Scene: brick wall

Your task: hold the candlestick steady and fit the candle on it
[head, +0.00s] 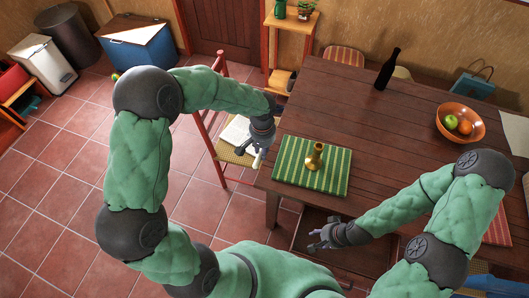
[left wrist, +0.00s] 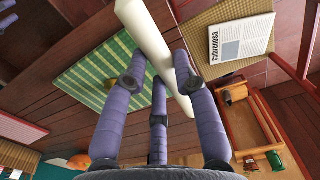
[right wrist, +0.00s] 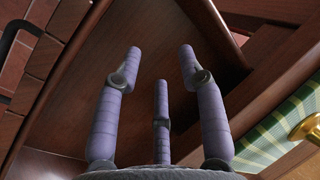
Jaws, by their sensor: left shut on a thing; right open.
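The brass candlestick (head: 316,157) stands upright on a green striped mat (head: 290,173) on the table. Part of it also shows at the right edge of the right wrist view (right wrist: 306,128). My left gripper (head: 257,152) is shut on the white candle (left wrist: 158,48), left of the mat and off the table's left edge. In the left wrist view the candle lies slanted between the fingers; in the head view it is mostly hidden. My right gripper (head: 318,238) is open and empty, in front of the table's near edge, below the candlestick in the picture.
On the wooden table (head: 390,140) are a dark bottle (head: 387,70) and an orange fruit bowl (head: 460,136) at the right. A red chair (head: 222,120) with a magazine (left wrist: 240,38) on its seat stands by the left gripper. The table between mat and bowl is clear.

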